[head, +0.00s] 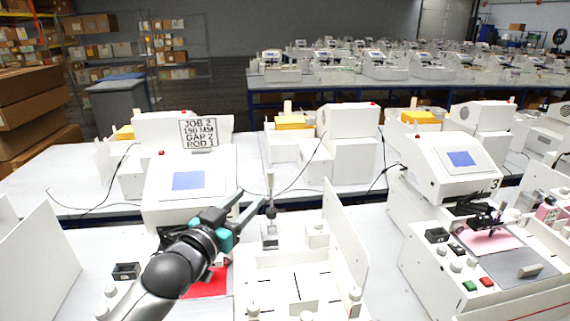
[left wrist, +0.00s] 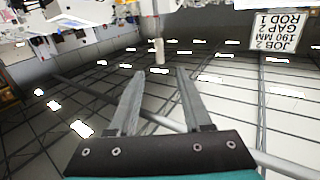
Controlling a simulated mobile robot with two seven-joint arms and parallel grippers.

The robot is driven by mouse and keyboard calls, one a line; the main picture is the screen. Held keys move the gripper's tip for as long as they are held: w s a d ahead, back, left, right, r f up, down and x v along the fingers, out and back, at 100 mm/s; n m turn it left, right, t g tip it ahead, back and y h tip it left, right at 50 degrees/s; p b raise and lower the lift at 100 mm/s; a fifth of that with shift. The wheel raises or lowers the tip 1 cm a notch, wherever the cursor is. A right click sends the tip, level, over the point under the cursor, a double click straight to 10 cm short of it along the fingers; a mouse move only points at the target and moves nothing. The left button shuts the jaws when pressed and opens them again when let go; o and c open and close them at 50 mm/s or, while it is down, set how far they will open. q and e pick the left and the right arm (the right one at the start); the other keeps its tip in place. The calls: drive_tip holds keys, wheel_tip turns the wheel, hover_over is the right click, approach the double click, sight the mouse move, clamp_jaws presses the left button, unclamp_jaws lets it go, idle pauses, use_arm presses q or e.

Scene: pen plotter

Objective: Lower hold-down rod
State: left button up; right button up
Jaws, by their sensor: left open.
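My left gripper (head: 251,199) is open and empty, in the middle of the head view, above the near white plotter (head: 188,182). Its two fingers also show spread in the left wrist view (left wrist: 160,76). A thin upright rod (head: 270,186) with a dark knob stands just right of the fingertips in the head view; I cannot tell whether it is the hold-down rod. A pale rod end (left wrist: 158,48) appears beyond the gap between the fingers in the left wrist view, apart from them. My arm hides part of the plotter's front and the red sheet (head: 208,284). My right gripper is not visible.
A sign reading JOB 2, 190 MM, GAP 2, ROD 1 (head: 198,132) stands behind the plotter's screen. A white tray (head: 268,309) with a tall side panel (head: 343,240) lies right of my arm. Another plotter (head: 455,165) stands at right.

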sight(269, 177)
use_arm(q)
drive_tip(key=x, duration=1.1)
drive_tip(key=shift+w+d+r, duration=0.2)
drive_tip(key=shift+w, duration=0.15)
drive_tip(key=shift+x, duration=1.25)
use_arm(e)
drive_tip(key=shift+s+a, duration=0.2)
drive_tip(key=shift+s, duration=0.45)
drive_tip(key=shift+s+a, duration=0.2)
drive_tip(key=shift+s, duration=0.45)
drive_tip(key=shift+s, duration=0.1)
use_arm(q)
clamp_jaws()
